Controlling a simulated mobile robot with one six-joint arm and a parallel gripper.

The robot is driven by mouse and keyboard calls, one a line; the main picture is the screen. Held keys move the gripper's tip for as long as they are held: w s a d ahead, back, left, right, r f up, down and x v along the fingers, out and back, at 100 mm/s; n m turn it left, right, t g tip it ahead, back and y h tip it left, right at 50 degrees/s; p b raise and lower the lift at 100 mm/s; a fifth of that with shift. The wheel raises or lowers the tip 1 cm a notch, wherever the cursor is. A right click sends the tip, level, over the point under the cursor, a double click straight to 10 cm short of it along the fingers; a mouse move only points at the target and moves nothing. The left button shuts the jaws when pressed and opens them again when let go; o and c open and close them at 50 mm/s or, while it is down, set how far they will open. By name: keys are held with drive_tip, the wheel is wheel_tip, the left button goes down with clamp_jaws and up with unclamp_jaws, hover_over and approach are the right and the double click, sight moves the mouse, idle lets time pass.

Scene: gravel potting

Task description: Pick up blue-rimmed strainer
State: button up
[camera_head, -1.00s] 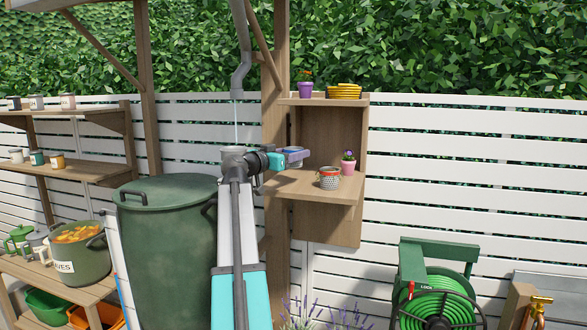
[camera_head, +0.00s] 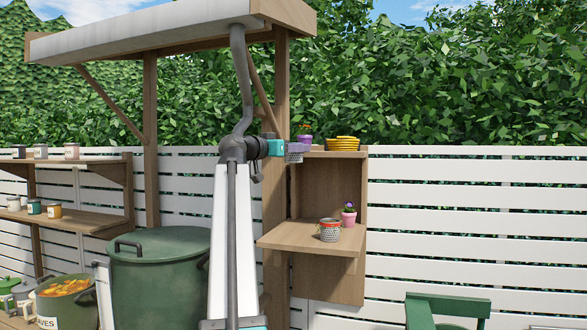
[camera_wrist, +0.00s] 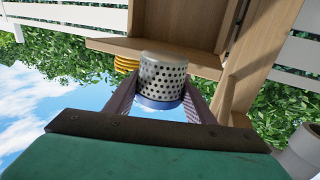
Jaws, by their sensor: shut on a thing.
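The blue-rimmed strainer (camera_wrist: 162,80) is a grey metal cup full of small holes. In the wrist view its blue rim is between the two fingers of my gripper (camera_wrist: 160,104), which are shut on it. In the head view my gripper (camera_head: 292,146) is raised in front of the upper shelf, and the strainer (camera_head: 294,157) hangs below the fingers, clear of the lower shelf. Part of its rim is hidden by the fingers.
The wooden lower shelf (camera_head: 290,238) holds a red-rimmed perforated cup (camera_head: 329,234) and a pink flower pot (camera_head: 349,217). A green barrel (camera_head: 160,275) stands left.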

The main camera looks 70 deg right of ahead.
drive_tip(key=shift+r, duration=1.85)
